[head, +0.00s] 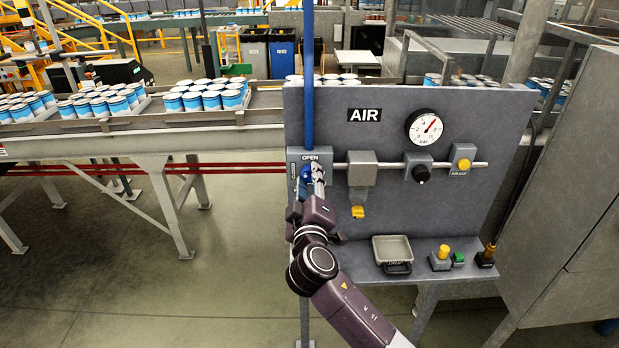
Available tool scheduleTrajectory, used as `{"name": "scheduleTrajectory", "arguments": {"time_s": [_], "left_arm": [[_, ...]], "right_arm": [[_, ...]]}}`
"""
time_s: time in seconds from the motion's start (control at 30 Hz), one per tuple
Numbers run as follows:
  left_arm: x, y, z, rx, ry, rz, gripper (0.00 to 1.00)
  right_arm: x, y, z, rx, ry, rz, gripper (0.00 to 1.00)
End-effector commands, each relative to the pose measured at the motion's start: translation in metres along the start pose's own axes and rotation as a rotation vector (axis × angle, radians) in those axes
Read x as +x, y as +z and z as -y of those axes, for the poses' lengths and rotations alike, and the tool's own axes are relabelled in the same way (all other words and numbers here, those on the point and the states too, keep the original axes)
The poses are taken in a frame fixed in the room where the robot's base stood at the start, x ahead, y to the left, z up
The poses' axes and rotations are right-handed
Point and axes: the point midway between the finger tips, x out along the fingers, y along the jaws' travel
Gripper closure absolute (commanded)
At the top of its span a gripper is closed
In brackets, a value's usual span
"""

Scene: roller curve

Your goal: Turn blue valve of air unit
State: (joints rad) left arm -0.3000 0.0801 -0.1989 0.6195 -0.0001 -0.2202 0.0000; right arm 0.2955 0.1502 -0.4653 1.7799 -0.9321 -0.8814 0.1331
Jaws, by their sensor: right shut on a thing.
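The air unit is a grey upright panel (459,215) with an AIR sign and a round gauge (425,126) whose needle is red. The blue valve (306,173) sits on a grey block at the panel's left, below a blue pipe (308,80), with OPEN printed above it and small lettering at its left side. My right gripper (316,178) is at the valve, shut on it, and hides much of the handle. The handle's exact angle cannot be told. My left gripper is not in view.
Right of the valve are a filter with a yellow tip (357,211), a black knob (422,173) and a yellow button block (463,158). The ledge below holds a small tray (376,247) and several buttons. A conveyor with cans (225,143) runs behind at left.

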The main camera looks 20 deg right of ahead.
Motion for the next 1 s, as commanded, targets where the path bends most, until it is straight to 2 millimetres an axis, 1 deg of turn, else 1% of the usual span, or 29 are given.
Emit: {"name": "scheduleTrajectory", "arguments": {"time_s": [0.2,0.5,0.73,1.0], "left_arm": [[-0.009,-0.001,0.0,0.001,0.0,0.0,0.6],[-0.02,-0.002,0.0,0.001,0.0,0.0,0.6],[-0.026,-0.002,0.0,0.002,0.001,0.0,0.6],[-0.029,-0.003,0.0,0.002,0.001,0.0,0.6]], "right_arm": [[0.0,-0.001,0.001,-0.207,-0.002,0.001,0.94],[0.0,0.0,0.002,-0.459,-0.003,0.001,0.94],[0.0,0.001,0.002,-0.591,-0.002,0.001,0.94],[0.0,0.001,0.004,-0.665,-0.002,0.0,0.94]]}}
